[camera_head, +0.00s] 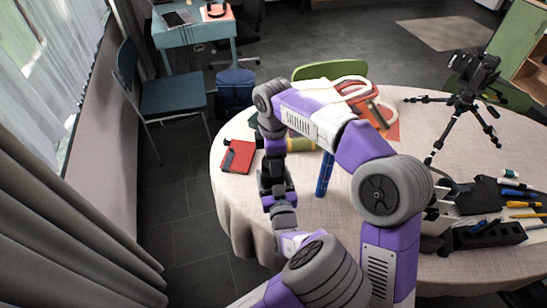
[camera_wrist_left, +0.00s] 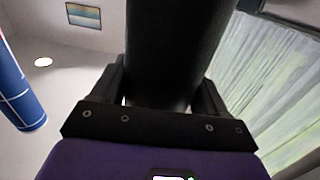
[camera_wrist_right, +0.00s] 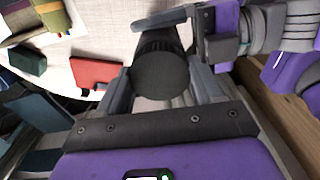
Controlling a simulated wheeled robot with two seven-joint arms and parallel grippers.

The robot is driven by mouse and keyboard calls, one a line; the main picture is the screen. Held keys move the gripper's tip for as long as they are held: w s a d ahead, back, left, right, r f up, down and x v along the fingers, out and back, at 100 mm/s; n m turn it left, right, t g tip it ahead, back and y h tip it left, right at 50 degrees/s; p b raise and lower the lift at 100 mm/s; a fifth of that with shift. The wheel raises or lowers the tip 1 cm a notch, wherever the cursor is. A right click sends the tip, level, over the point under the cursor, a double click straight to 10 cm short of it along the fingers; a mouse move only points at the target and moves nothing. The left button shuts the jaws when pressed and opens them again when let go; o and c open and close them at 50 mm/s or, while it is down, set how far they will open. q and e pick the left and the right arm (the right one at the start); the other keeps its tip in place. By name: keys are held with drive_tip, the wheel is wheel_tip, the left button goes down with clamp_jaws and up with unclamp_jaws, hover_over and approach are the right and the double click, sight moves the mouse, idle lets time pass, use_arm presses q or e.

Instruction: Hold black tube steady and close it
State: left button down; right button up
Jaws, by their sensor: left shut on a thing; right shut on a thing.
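The black tube (camera_wrist_left: 170,45) runs between my left gripper's fingers and fills the top middle of the left wrist view. My left gripper (camera_wrist_left: 162,85) is shut on it. In the right wrist view, a dark round end piece with a ribbed side, seemingly the tube's cap (camera_wrist_right: 160,76), sits between the fingers of my right gripper (camera_wrist_right: 162,88), which is shut on it. A grey finger of my left gripper shows just beyond it. In the head view both grippers meet left of the table's middle, right one above (camera_head: 272,160), left one below (camera_head: 275,192). Whether the cap is seated is hidden.
A blue tube (camera_head: 324,174) stands on the round table (camera_head: 350,235), right of the grippers. A red book (camera_head: 237,157) lies left of them. A black tripod (camera_head: 462,105) stands at the right, with a dark tray (camera_head: 488,234) and several pens nearby.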

drive_tip(key=shift+s, duration=0.1)
drive_tip(key=o, duration=1.2)
drive_tip(key=shift+c, duration=0.2)
drive_tip(key=shift+r, duration=2.3)
drive_tip(key=shift+a, duration=0.1)
drive_tip(key=shift+c, duration=0.4)
drive_tip(key=n, duration=0.1)
drive_tip(key=r+n, duration=0.1)
drive_tip(key=shift+a+n, duration=0.15)
drive_tip(key=shift+n, duration=0.25)
drive_tip(key=r+n, duration=0.1)
drive_tip(key=n, duration=0.1)
drive_tip(key=r+n, duration=0.1)
drive_tip(key=shift+d+r+n, duration=0.2)
drive_tip(key=shift+n, duration=0.2)
